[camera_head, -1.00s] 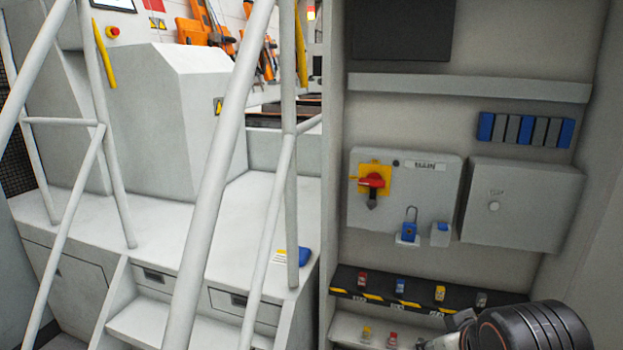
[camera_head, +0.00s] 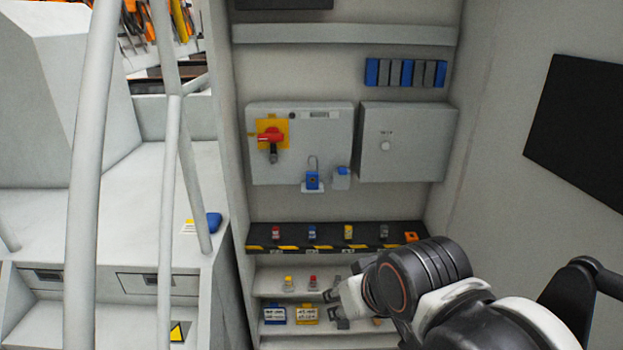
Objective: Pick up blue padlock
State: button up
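A blue padlock (camera_head: 312,180) with a raised grey shackle sits upright on a small white holder at the lower front of the grey switch box. A smaller blue lock-like item (camera_head: 312,233) stands on the striped black shelf below; I cannot tell its exact kind. My gripper (camera_head: 335,309) is at the lower middle, in front of the lower shelves, below and slightly right of the padlock and apart from it. Its two grey fingertips look spread, with nothing seen between them. My arm hides part of the lower shelves on the right.
The switch box (camera_head: 332,120) carries a red rotary handle (camera_head: 270,137) on yellow. A small grey holder with a blue top (camera_head: 342,176) is right of the padlock. Red, yellow and grey items line the striped shelf (camera_head: 290,246). White railings (camera_head: 92,170) stand left, a wall right.

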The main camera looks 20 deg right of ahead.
aim_at(313, 177)
jog(key=i+j+z, duration=0.3)
jog(key=i, duration=0.25)
jog(key=i+j+z, duration=0.3)
jog(key=i, duration=0.25)
